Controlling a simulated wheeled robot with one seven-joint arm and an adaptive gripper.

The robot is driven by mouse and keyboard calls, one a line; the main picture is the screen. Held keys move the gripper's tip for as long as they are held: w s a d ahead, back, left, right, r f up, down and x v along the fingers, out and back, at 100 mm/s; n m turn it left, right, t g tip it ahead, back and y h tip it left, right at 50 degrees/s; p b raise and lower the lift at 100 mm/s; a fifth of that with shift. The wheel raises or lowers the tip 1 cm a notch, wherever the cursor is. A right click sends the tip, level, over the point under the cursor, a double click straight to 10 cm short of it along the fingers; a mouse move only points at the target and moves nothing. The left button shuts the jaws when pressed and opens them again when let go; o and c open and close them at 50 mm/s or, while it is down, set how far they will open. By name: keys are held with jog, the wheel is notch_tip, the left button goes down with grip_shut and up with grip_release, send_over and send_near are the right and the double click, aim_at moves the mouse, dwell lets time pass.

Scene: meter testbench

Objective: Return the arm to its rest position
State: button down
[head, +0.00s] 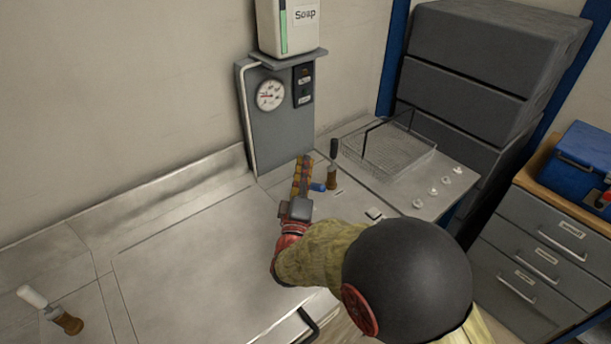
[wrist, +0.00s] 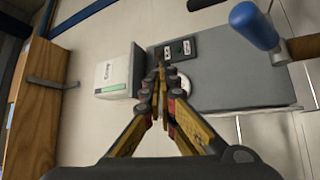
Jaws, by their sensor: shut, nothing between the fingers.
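My gripper (head: 305,162) is over the metal bench, with my arm reaching in from the lower right of the head view. In the wrist view its yellow and red fingers (wrist: 160,72) meet at the tips, with nothing between them. They point toward the grey gauge panel (head: 281,125), which also shows in the wrist view (wrist: 225,75). The fingers hide part of the round gauge there, and it shows clearly in the head view (head: 270,95). A blue-ended handle (head: 318,186) is close to the right of the fingers in the head view.
A soap container (head: 289,28) sits above the panel. A black-topped lever (head: 334,150) and a wire basket (head: 388,152) stand to the right. A white-handled lever (head: 33,297) is at the lower left. Grey bins (head: 480,80) and a blue toolbox (head: 578,160) are farther right.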

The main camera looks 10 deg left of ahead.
jog(key=shift+w+r, duration=0.1)
jog(key=shift+r, duration=0.15)
dwell(0.3)
jog(key=w+d+r+m+g+y, duration=0.1)
jog(key=w+d+r+m+g, duration=0.2)
jog(key=d+r, duration=0.15)
jog(key=s+d+r+m+g, duration=0.25)
jog(key=s+d+g, duration=0.3)
jog(key=d, duration=0.45)
jog(key=s+d+f+m+g+h, duration=0.1)
jog(key=s+d+f+m+g, duration=0.1)
jog(key=s+d, duration=0.4)
jog(key=s+d+f+m+g+h, duration=0.1)
jog(key=s+d+m, duration=0.4)
jog(key=s, duration=0.8)
jog(key=s+d+f+m+g+h, duration=0.1)
jog(key=s+d+f+m+g, duration=0.2)
jog(key=s+d, duration=0.6)
jog(key=shift+s+f+g, duration=0.15)
jog(key=shift+s+g, duration=0.4)
jog(key=shift+s, duration=0.3)
